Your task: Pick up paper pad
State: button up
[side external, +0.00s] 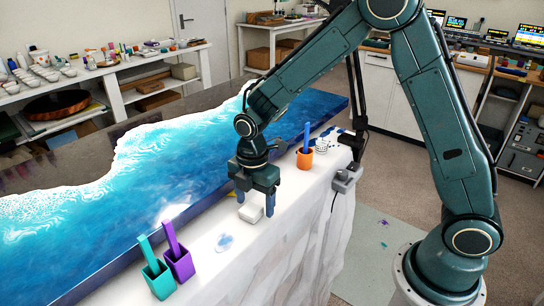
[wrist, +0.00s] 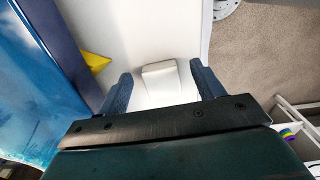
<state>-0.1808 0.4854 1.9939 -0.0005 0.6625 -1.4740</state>
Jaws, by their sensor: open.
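The paper pad looks like a small white block (side external: 251,212) on the white-covered table edge, below my gripper (side external: 256,200). In the wrist view the white pad (wrist: 161,80) lies between my two blue fingers (wrist: 160,88), with a gap on each side. My gripper is open and points down over the pad. The near part of the pad is hidden by the gripper body in the wrist view.
A blue resin wave panel (side external: 190,165) lies beside the pad. A yellow wedge (wrist: 96,61) sits at its edge. Teal (side external: 158,280) and purple (side external: 180,264) cups stand to the left, an orange cup (side external: 305,159) to the right. The table edge (wrist: 207,35) is close by.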

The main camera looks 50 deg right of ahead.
aim_at(255, 204)
jog(key=c, duration=1)
jog(key=shift+r, duration=0.15)
jog(key=shift+c, duration=0.2)
notch_tip(255, 204, up, 20)
dwell(0.4)
jog(key=o, duration=0.4)
jog(key=shift+c, duration=0.2)
jog(key=c, duration=0.3)
jog(key=a+f, duration=0.2)
jog(key=f, duration=0.2)
jog(key=a+f, duration=0.2)
jog(key=f, duration=0.2)
jog(key=a+f, duration=0.3)
jog(key=f, duration=0.1)
jog(key=shift+s+a+f, duration=0.1)
jog(key=shift+s+f, duration=0.05)
jog(key=shift+f, duration=0.05)
